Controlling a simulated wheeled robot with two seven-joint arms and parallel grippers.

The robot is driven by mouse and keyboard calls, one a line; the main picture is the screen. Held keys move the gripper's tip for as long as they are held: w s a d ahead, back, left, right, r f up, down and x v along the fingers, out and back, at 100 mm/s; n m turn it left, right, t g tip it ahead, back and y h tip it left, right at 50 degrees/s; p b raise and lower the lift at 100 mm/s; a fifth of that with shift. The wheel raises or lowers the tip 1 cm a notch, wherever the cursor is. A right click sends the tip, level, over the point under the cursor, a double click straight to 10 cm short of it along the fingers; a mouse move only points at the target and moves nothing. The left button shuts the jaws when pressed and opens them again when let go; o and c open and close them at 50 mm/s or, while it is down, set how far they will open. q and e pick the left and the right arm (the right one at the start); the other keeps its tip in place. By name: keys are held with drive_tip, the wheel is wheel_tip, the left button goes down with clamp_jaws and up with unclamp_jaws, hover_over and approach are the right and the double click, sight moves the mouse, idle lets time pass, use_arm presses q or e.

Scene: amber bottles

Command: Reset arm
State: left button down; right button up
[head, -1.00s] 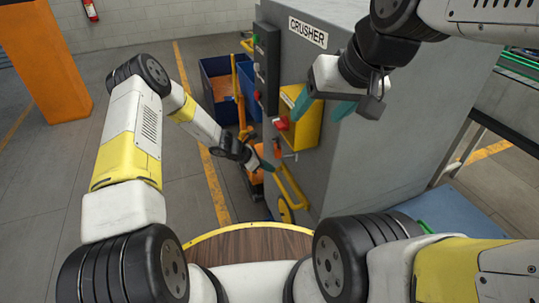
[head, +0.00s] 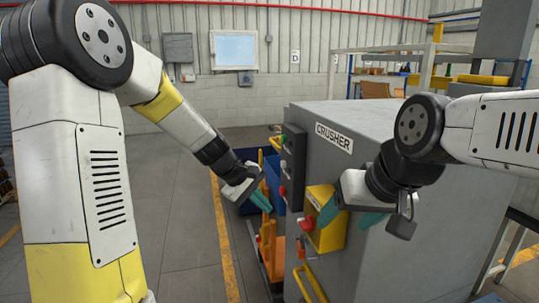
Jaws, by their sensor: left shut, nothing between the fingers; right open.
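My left gripper (head: 262,200) is shut and empty, with its teal fingers together. It is in the air in front of the blue bin and the orange cart, left of the crusher. My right gripper (head: 350,219) is open and empty, with its teal fingers apart. It is in front of the grey crusher (head: 400,262), near the yellow box (head: 332,236) with a red part on the crusher's side. The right gripper covers part of that box.
A blue bin (head: 277,185) and an orange cart (head: 270,245) stand left of the crusher. A dark control panel (head: 293,155) is on the crusher's side. A yellow floor line (head: 227,255) runs beside them. Shelving (head: 385,50) stands behind.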

use_arm(q)
drive_tip(key=s+a+r+m+t+y, duration=0.1)
drive_tip(key=s+a+r+m, duration=0.3)
drive_tip(key=s, duration=0.7)
drive_tip(key=s+a+r+m+t+y, duration=0.2)
drive_tip(key=s+a+r, duration=0.5)
drive_tip(key=s, duration=0.4)
drive_tip(key=shift+s+a+m+y, duration=0.3)
drive_tip(key=shift+a+m+y, duration=0.2)
drive_tip(key=shift+a+m, duration=0.5)
drive_tip(key=shift+d, duration=0.2)
